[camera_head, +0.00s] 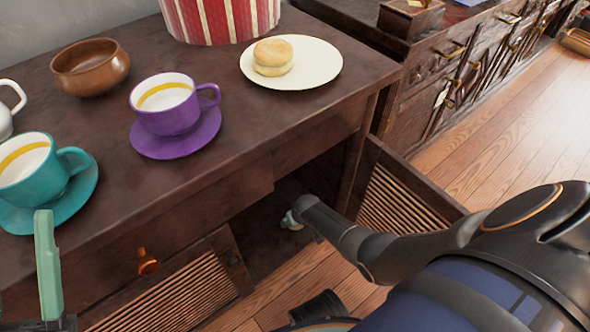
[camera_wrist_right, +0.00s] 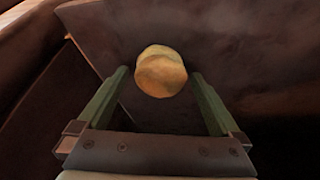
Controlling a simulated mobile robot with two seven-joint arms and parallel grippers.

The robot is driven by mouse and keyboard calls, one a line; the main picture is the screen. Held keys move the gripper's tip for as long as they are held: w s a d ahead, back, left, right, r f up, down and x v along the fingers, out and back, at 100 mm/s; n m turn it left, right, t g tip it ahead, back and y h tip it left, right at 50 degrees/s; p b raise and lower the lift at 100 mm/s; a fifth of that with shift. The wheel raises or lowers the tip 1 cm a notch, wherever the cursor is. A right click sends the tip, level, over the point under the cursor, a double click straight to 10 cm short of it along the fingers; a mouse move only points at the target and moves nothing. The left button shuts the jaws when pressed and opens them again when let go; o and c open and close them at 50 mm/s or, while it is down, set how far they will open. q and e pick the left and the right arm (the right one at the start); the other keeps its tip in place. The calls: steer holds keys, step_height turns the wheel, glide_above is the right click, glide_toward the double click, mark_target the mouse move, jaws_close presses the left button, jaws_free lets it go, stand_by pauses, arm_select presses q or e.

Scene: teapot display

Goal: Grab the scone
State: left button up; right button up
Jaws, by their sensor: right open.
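A pale golden scone (camera_head: 272,57) sits on a cream plate (camera_head: 318,62) on the dark wooden cabinet top in the head view. One green finger of my left gripper (camera_head: 48,265) shows at the lower left.
A purple cup (camera_head: 172,108) on a purple saucer, a teal cup (camera_head: 38,172) on a teal saucer and a brown bowl (camera_head: 90,68) stand on the top. A striped container (camera_head: 222,20) is behind. Wooden floor is clear at right.

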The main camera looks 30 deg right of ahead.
steer(key=shift+w+f+b, duration=0.25)
steer(key=shift+f+b, duration=0.05)
steer(key=shift+f, duration=0.3)
steer(key=c, duration=1.2)
steer(key=shift+r, duration=0.1)
